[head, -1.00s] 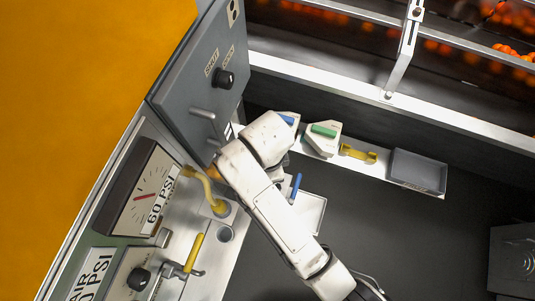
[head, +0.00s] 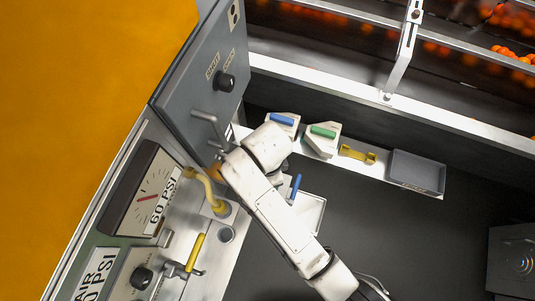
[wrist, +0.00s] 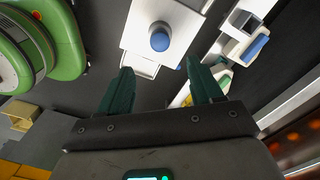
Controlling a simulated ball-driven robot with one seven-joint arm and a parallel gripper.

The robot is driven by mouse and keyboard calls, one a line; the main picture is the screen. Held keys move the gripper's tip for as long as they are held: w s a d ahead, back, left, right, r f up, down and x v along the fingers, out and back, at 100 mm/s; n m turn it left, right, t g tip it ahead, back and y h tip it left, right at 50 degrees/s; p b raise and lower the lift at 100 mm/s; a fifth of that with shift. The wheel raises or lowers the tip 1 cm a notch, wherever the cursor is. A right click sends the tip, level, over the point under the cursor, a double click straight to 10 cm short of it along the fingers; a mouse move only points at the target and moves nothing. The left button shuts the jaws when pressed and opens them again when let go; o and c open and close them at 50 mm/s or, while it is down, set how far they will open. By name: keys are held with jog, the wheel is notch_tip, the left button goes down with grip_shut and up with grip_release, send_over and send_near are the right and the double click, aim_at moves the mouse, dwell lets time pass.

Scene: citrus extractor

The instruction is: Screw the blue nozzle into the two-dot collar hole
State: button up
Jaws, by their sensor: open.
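My gripper (wrist: 158,66) is open in the wrist view, its two dark green fingers apart with nothing between them. In the head view it is mostly hidden behind my arm. A blue piece (wrist: 159,40) stands on a white block (wrist: 180,22) just beyond the fingertips; it also shows as a slim blue piece (head: 296,186) right of my arm. Another blue piece (head: 282,119) lies in a white holder on the shelf. I cannot tell which is the nozzle. A round collar hole (head: 226,235) is in the light panel at left. I see no dots beside it.
A yellow-handled valve (head: 194,251) and pressure gauge (head: 148,192) are nearby. A green piece (head: 323,131), yellow tool (head: 358,154) and grey tray (head: 418,172) line the shelf. A grey door with a handle (head: 209,128) stands at upper left.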

notch_tip(320, 180, down, 11)
jog(key=shift+f, duration=0.1)
dwell(0.5)
jog(key=c, duration=1.1)
jog(key=shift+m, duration=0.4)
jog(key=shift+c, duration=0.2)
jog(key=shift+m, duration=0.5)
jog(key=shift+p, duration=0.3)
jog(key=shift+m+p, duration=0.3)
jog(key=shift+m, duration=0.5)
